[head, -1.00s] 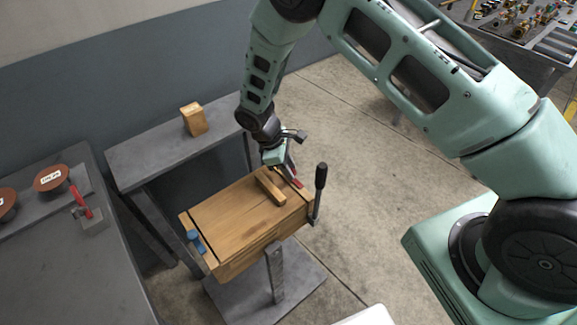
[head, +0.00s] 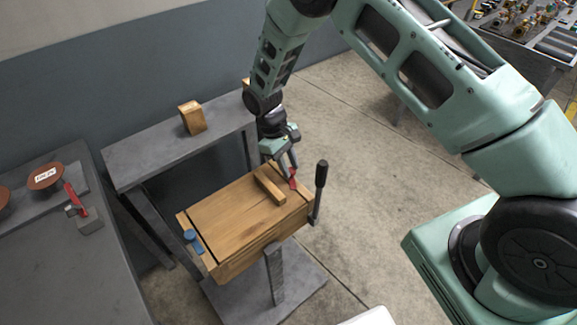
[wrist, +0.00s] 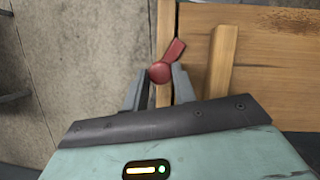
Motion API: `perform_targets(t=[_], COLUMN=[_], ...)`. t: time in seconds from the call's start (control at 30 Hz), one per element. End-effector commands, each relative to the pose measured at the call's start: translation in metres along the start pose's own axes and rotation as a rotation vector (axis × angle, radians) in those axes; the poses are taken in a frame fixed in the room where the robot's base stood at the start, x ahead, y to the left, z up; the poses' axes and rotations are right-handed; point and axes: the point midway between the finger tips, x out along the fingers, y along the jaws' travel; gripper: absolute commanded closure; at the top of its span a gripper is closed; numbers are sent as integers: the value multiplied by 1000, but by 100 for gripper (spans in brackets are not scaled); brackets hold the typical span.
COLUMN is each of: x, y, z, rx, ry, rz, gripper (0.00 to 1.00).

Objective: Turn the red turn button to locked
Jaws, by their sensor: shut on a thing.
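The red turn button (head: 292,180) sits on the right end rim of a wooden box (head: 240,252). In the wrist view its round hub (wrist: 160,73) is between my fingertips, and its arm (wrist: 175,49) slants up and right across the dark gap, its tip reaching the lid's edge. My gripper (wrist: 158,78) is shut on the hub from above; it also shows in the head view (head: 288,168). The lid (head: 225,212) lies flat in the box and carries a raised wooden bar (head: 270,186). A blue turn button (head: 193,241) is on the left end rim.
A black-handled lever (head: 320,177) stands upright close to my gripper at the box's right corner. A grey bench with a wooden block (head: 192,117) is behind. A grey table (head: 65,265) with a red-handled clamp is left. Floor right of the box is clear.

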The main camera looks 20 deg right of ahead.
Motion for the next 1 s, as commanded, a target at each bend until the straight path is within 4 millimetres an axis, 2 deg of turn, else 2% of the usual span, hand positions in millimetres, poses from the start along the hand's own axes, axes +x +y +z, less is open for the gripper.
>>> perform_targets(t=[0.6, 1.0], x=[0, 0], y=[6, 8], z=[1, 3], rx=[544, 830], ry=[3, 3], rz=[-225, -344], gripper=[96, 96])
